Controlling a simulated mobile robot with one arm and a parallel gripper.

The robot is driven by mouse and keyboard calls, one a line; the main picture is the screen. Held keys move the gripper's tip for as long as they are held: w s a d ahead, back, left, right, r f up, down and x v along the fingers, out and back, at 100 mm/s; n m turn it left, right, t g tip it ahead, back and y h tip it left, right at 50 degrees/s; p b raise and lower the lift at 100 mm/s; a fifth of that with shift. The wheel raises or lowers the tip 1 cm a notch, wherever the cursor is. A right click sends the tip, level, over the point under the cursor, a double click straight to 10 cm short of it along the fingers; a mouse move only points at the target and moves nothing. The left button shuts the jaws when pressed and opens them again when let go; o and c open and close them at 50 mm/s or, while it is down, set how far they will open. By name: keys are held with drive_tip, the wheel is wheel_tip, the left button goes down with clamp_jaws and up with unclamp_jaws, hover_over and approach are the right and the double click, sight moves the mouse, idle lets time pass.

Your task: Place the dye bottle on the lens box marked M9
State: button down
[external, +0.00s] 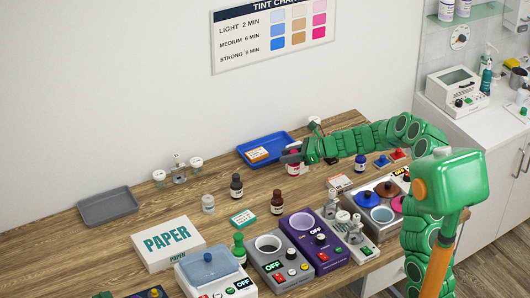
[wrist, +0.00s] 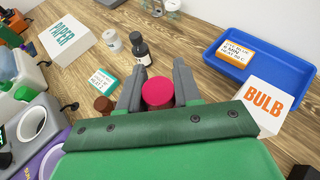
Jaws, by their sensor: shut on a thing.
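My gripper (external: 291,154) is shut on a small bottle with a pink-red cap (wrist: 158,93), apparently the dye bottle. In the external view the bottle (external: 293,163) shows dark pink below the fingers; I cannot tell whether it touches the table. Small lens boxes are in view: an orange and white one (external: 257,154) in the blue tray, a teal and white one (external: 243,218) on the table, and a red and white one (external: 339,182) near the metal pan. The wrist view shows the orange box (wrist: 235,53) and teal box (wrist: 106,80). I cannot read M9 on any.
The blue tray (external: 282,139) lies behind my gripper, with a white BULB box (wrist: 268,102) close by. A dark bottle (external: 236,186) and brown bottle (external: 277,202) stand near the teal box. A PAPER box (external: 167,243), grey tray (external: 108,206) and machines (external: 280,262) take up other space.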

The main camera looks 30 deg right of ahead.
drive_tip(key=shift+d+r, duration=0.1)
drive_tip(key=shift+r, duration=0.35)
drive_tip(key=shift+s+d+r, duration=0.2)
drive_tip(key=shift+d, duration=0.05)
drive_tip(key=s+d+r+m+t, duration=0.1)
drive_tip(key=s+d+r, duration=0.2)
drive_tip(key=s+d, duration=0.55)
drive_tip(key=s+d+r, duration=0.3)
drive_tip(key=s+d, duration=0.2)
drive_tip(key=s, duration=0.6)
drive_tip(key=shift+h, duration=0.3)
drive_tip(key=shift+w+d+f, duration=0.3)
drive_tip(key=shift+w+f, duration=1.85)
drive_tip(key=shift+w, duration=0.2)
drive_tip(key=shift+w+d+f, duration=0.35)
drive_tip(key=shift+w+f, duration=1.75)
drive_tip(key=shift+w, duration=0.2)
drive_tip(key=shift+w+d+f, duration=0.3)
drive_tip(key=shift+w+f, duration=1.85)
drive_tip(key=shift+w, duration=0.2)
drive_tip(key=shift+f, duration=0.1)
